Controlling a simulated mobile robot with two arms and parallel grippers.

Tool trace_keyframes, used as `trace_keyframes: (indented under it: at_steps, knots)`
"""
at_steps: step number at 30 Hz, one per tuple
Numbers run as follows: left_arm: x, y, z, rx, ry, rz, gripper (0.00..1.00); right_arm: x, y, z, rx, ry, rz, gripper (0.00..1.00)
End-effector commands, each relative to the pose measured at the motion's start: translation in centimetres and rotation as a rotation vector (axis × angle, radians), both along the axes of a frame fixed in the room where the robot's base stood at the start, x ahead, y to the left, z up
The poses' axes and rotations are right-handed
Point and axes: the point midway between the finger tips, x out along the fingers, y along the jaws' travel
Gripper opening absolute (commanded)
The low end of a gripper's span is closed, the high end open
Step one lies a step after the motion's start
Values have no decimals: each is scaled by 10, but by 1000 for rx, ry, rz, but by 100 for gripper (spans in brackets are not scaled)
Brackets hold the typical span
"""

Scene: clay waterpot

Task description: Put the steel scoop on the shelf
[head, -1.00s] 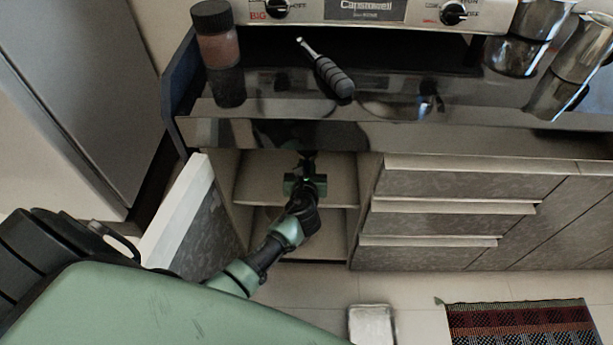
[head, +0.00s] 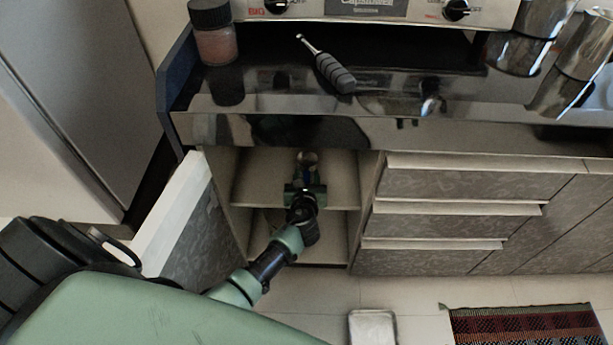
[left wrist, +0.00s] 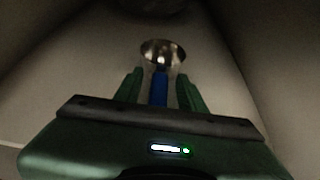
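The steel scoop has a round shiny bowl (head: 307,159) and a blue handle. It lies on the shelf (head: 255,190) inside the open cabinet, with the bowl toward the back. In the left wrist view the scoop's bowl (left wrist: 162,53) shows just beyond the fingertips, and its blue handle runs back between the fingers. My left gripper (head: 305,186) is at the shelf's front, open around the handle, with gaps on both sides in the left wrist view (left wrist: 160,84). The handle's rear end is hidden by the gripper. My right gripper is not in view.
The cabinet door (head: 180,215) stands open on the left, beside my left arm. Drawers (head: 460,180) are on the right. The dark counter (head: 420,100) overhangs the shelf and holds a grey-handled tool (head: 333,72), a jar (head: 214,35) and steel vessels (head: 515,50).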

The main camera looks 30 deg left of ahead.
Motion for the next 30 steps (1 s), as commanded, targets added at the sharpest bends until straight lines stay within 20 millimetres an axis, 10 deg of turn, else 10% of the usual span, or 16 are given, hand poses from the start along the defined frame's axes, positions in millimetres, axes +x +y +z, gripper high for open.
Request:
trace_keyframes:
  at_steps: [13, 22, 30]
  knots:
    - [0, 0, 5, 0, 0, 0, 41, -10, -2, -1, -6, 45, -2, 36]
    - [-56, -27, 31, 0, 2, -1, 41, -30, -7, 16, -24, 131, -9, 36]
    - [-92, -44, 45, 0, 0, 0, 41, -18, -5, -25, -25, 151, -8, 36]
